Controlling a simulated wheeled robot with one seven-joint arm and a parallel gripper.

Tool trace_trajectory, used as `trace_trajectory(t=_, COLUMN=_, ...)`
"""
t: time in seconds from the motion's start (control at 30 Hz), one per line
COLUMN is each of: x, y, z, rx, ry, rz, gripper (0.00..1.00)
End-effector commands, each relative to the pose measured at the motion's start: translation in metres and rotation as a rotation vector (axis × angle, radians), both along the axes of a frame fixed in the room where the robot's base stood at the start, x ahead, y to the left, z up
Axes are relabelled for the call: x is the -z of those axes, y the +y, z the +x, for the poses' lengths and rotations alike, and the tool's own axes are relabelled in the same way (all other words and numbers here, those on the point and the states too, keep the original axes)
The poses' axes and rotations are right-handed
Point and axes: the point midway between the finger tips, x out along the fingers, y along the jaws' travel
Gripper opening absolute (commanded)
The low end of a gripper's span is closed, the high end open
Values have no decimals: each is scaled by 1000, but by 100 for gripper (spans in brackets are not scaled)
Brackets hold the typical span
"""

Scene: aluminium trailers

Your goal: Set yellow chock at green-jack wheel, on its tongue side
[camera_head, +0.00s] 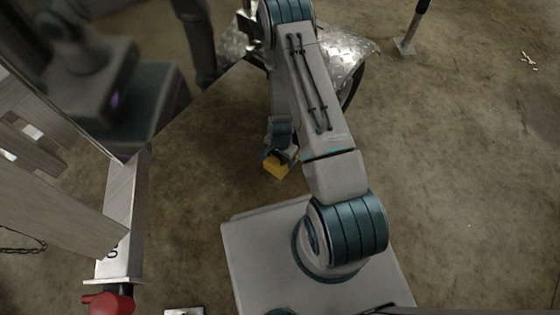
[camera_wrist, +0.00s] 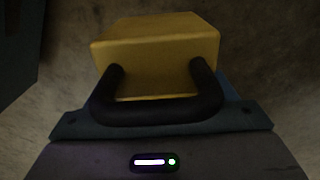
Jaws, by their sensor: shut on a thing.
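The yellow chock (camera_head: 277,167) is held in my gripper (camera_head: 281,154), low to the left of my arm and apart from the trailers. In the wrist view the chock (camera_wrist: 155,50) fills the upper middle, with a black U-shaped piece against its near side. My gripper is shut on it. A dark wheel (camera_head: 354,86) shows partly beside my arm under a bright tread-plate fender (camera_head: 345,48); my arm hides much of it. No green jack can be made out, so I cannot tell which trailer this wheel belongs to.
A trailer's aluminium frame (camera_head: 122,215) with a red-knobbed part (camera_head: 110,302) stands close at left. Its shiny panel (camera_head: 110,70) mirrors the surroundings. A post with a foot plate (camera_head: 404,46) stands at the top right.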

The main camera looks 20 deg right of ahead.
Motion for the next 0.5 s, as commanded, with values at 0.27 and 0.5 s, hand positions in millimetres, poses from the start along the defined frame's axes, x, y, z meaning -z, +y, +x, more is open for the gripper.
trace_trajectory(t=0.27, x=42, y=0, z=-1, rx=-3, ry=1, rz=0, gripper=36)
trace_trajectory(t=0.5, x=69, y=0, z=0, rx=0, ry=1, rz=0, gripper=36)
